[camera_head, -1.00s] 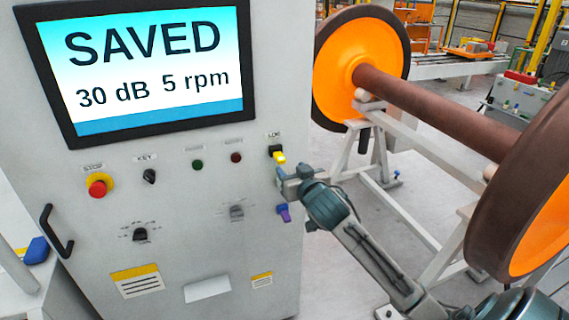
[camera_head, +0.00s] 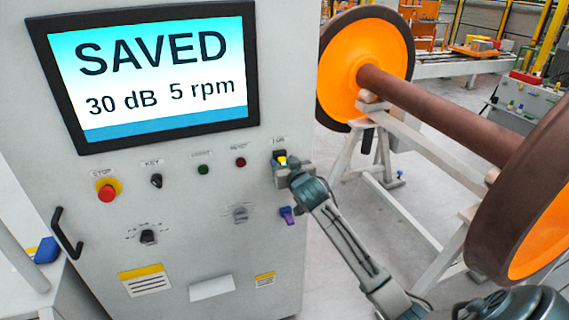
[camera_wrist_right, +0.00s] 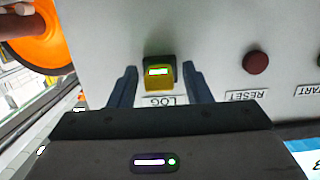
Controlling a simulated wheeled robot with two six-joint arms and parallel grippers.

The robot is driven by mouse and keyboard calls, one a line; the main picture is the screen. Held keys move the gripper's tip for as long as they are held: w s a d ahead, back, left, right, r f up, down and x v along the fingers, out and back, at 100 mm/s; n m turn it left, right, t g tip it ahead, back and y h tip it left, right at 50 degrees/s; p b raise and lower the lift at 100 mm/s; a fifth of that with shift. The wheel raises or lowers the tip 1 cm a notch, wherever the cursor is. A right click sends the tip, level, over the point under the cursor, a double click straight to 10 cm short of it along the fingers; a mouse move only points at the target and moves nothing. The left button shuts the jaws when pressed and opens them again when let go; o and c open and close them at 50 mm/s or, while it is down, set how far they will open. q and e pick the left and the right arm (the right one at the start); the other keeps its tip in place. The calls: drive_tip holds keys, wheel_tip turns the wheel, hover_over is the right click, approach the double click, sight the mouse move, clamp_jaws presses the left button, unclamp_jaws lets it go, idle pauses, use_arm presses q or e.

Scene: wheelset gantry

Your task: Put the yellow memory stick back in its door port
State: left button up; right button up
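The yellow memory stick (camera_head: 282,160) sits at the black LOG port on the cabinet door, and its end points out at me. In the right wrist view the stick (camera_wrist_right: 158,84) shows a small lit green and white strip, with the dark port behind it. My right gripper (camera_wrist_right: 160,88) is open, with one finger on each side of the stick and a visible gap on both sides. In the head view my right gripper (camera_head: 281,171) is right at the stick and partly covers it. My left gripper is not in view.
A purple stick (camera_head: 287,213) is in a lower door port. The red stop button (camera_head: 106,191), key switch (camera_head: 156,181) and screen reading SAVED (camera_head: 155,75) are to the left. The wheelset (camera_head: 440,110) on its stand is to the right.

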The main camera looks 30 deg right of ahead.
drive_tip(key=c, duration=0.8)
drive_tip(key=shift+s, duration=0.1)
drive_tip(key=shift+s+a+f, duration=0.1)
drive_tip(key=shift+s, duration=0.1)
drive_tip(key=shift+s+a+p, duration=0.1)
drive_tip(key=shift+s+p, duration=0.2)
drive_tip(key=shift+s, duration=0.35)
drive_tip(key=shift+s, duration=0.1)
drive_tip(key=shift+s+a+f, duration=0.1)
drive_tip(key=shift+s+a, duration=0.05)
drive_tip(key=shift+s, duration=0.45)
drive_tip(key=shift+s+a+f, duration=0.1)
drive_tip(key=shift+s+a, duration=0.05)
drive_tip(key=shift+s, duration=0.4)
